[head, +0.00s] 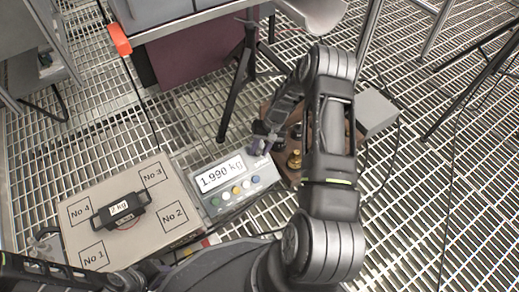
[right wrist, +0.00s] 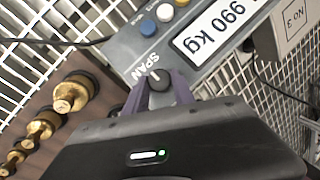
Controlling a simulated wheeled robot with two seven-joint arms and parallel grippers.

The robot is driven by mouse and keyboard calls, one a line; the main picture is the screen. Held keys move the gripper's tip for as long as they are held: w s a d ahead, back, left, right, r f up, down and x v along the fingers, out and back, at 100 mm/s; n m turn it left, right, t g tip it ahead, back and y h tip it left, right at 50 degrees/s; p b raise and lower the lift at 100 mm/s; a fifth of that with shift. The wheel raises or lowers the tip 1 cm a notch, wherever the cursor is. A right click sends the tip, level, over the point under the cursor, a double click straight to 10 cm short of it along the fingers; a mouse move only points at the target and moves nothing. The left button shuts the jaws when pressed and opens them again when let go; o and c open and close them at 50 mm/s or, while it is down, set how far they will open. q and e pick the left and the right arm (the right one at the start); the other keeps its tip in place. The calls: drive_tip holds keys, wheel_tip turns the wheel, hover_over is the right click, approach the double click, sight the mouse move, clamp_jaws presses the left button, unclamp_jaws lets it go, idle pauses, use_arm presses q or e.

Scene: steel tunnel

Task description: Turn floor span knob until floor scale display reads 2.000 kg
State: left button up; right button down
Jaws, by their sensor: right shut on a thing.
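The floor scale display (head: 221,176) reads 1.990 kg on a grey indicator box; in the right wrist view the display (right wrist: 205,35) shows only its last digits, 990 kg. The span knob (right wrist: 158,77), dark with a pale mark, sits beside the word SPAN. My right gripper (right wrist: 160,90) is shut on the knob, one purple finger on each side; it also shows in the head view (head: 260,146). The scale platform (head: 150,222) bears a black 2 kg weight (head: 120,210) in its middle. My left gripper (head: 45,245) is small at the lower left, its jaws unclear.
Coloured buttons (head: 236,189) line the indicator box below its display. A brown case with brass weights (right wrist: 72,95) stands close beside my right gripper. A black stand leg (head: 233,100) rises behind the indicator. Cables lie on the grating floor.

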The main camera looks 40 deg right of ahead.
idle(0.3)
drive_tip(key=c, duration=1.1)
unclamp_jaws()
drive_tip(key=shift+o, duration=0.2)
drive_tip(key=p+v, duration=0.3)
drive_tip(key=v, duration=0.5)
drive_tip(key=shift+f, duration=0.1)
